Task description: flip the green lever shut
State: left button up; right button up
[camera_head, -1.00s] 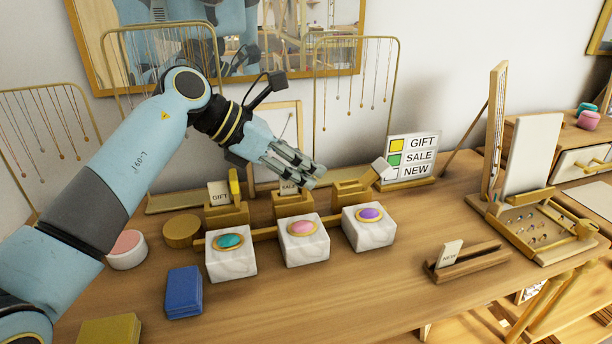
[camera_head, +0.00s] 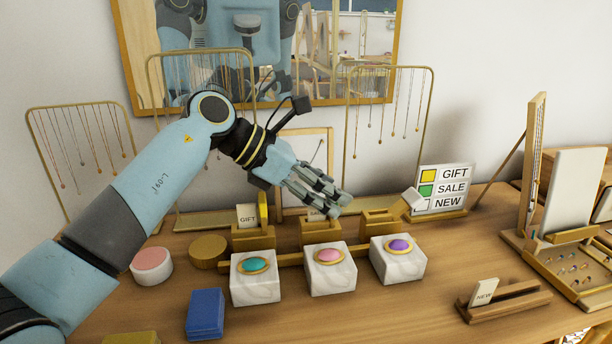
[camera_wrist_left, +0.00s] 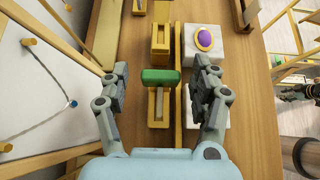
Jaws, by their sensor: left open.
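The green lever (camera_wrist_left: 160,76) shows in the left wrist view as a green bar across a brass holder (camera_wrist_left: 158,120) with a slot and a card in it. My left gripper (camera_wrist_left: 161,88) is open, with one finger on each side of the lever and a gap to both. In the head view my left gripper (camera_head: 338,198) is over the middle brass holder (camera_head: 320,234), marked SALE, and the lever is hidden there. A dark jointed part at the right edge of the wrist view (camera_wrist_left: 300,92) looks like my right gripper, but its jaws are unclear.
Marble blocks with teal (camera_head: 253,287), pink (camera_head: 331,278) and purple (camera_head: 398,268) buttons stand in front. A colour sign (camera_head: 444,188) and necklace racks stand behind.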

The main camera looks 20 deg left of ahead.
pick_arm(q)
jog(key=v, duration=1.1)
jog(key=shift+s, duration=0.1)
